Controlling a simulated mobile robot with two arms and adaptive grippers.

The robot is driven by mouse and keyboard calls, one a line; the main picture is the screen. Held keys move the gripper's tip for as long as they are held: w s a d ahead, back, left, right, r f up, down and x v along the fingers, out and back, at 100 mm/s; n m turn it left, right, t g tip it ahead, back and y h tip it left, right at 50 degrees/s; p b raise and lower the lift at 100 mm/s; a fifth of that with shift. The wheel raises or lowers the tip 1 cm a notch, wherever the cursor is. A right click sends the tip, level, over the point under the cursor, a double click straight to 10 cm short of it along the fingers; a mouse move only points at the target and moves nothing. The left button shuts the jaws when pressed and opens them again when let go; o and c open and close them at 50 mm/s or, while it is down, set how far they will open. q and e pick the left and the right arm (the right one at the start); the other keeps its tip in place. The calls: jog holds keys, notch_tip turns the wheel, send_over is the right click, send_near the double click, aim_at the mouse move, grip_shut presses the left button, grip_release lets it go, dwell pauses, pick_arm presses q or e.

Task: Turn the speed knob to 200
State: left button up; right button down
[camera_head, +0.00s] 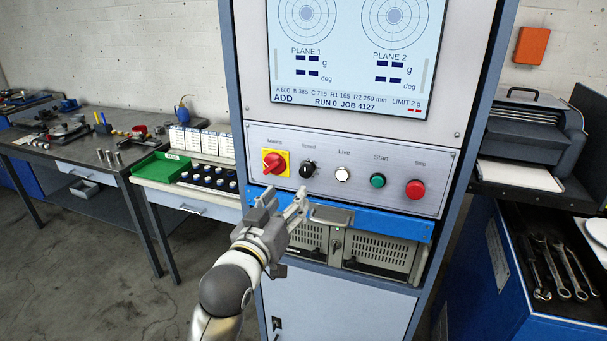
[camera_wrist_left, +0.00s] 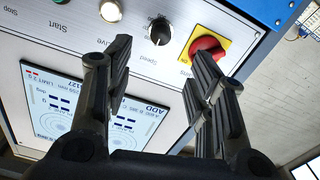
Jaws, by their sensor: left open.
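The speed knob (camera_head: 307,169) is a black knob with a pale pointer mark on the control panel, between the red-and-yellow Mains switch (camera_head: 274,163) and the white Live lamp (camera_head: 342,174). The knob also shows in the left wrist view (camera_wrist_left: 160,32), beyond my fingertips. The number it points at is too small to read. My left gripper (camera_head: 283,200) is open and empty, just below and in front of the knob, apart from it. The screen (camera_head: 355,50) above shows ADD, RUN 0 and JOB 4127. My right gripper is not in view.
The green Start button (camera_head: 378,180) and red Stop button (camera_head: 415,189) sit right of the lamp. A blue ledge (camera_head: 380,223) runs below the panel. A bench with a green tray (camera_head: 161,167) stands left; a drawer with wrenches (camera_head: 555,268) is at right.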

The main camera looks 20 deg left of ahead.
aim_at(305, 173)
pick_arm(q)
jog(key=w+p, duration=0.2)
jog(key=w, duration=0.9)
jog(key=shift+d, duration=0.15)
jog(key=c, duration=1)
jog(key=shift+p, duration=0.3)
jog(key=shift+c, duration=0.2)
jog(key=m+p, duration=0.2)
jog(key=m, duration=0.1)
jog(key=shift+m+p, duration=0.9)
jog(key=shift+m, duration=1.5)
